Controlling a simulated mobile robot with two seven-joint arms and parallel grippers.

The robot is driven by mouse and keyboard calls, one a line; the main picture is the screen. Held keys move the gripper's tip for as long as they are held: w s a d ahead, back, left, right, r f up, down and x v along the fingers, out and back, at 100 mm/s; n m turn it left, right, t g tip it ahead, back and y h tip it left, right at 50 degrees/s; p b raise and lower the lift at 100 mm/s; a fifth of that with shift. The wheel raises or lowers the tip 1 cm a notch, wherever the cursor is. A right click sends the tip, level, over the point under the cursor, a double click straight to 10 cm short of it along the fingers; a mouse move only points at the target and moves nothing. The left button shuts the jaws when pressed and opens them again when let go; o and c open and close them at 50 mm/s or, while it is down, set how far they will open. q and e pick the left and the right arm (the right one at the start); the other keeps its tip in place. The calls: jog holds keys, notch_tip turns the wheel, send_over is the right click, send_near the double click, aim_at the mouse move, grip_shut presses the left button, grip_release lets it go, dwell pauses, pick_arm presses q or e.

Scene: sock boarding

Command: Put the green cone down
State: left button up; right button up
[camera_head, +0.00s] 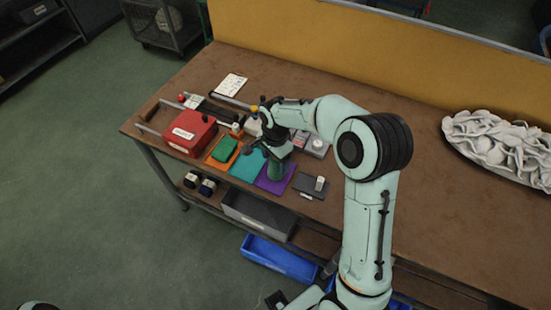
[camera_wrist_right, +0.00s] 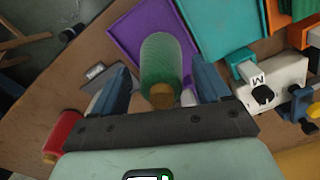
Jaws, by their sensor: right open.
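The green cone (camera_head: 275,172) stands on the purple mat (camera_head: 284,182) on the workbench, below my right gripper (camera_head: 274,148). In the right wrist view the cone (camera_wrist_right: 160,60) looks translucent green with a brown end towards the camera, over the purple mat (camera_wrist_right: 124,36). My right gripper (camera_wrist_right: 160,80) is open, its two blue-grey fingers on either side of the cone with visible gaps. The underside of the cone is hidden.
A teal mat (camera_head: 246,166) and an orange mat (camera_head: 214,158) with a green block (camera_head: 225,149) lie to the left, beside a red box (camera_head: 190,132). A grey plate (camera_head: 311,188) is at right. White cloth items (camera_head: 495,145) are heaped far right; the bench between is clear.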

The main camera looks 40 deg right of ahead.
pick_arm(q)
jog(key=shift+r, duration=0.1)
pick_arm(e)
jog(key=shift+r, duration=0.1)
jog(key=shift+r, duration=0.3)
pick_arm(q)
jog(key=shift+w+r+p, duration=0.55)
jog(key=shift+r+p, duration=0.15)
jog(key=shift+r, duration=0.1)
pick_arm(e)
notch_tip(320, 180, up, 12)
jog(key=shift+f, duration=0.2)
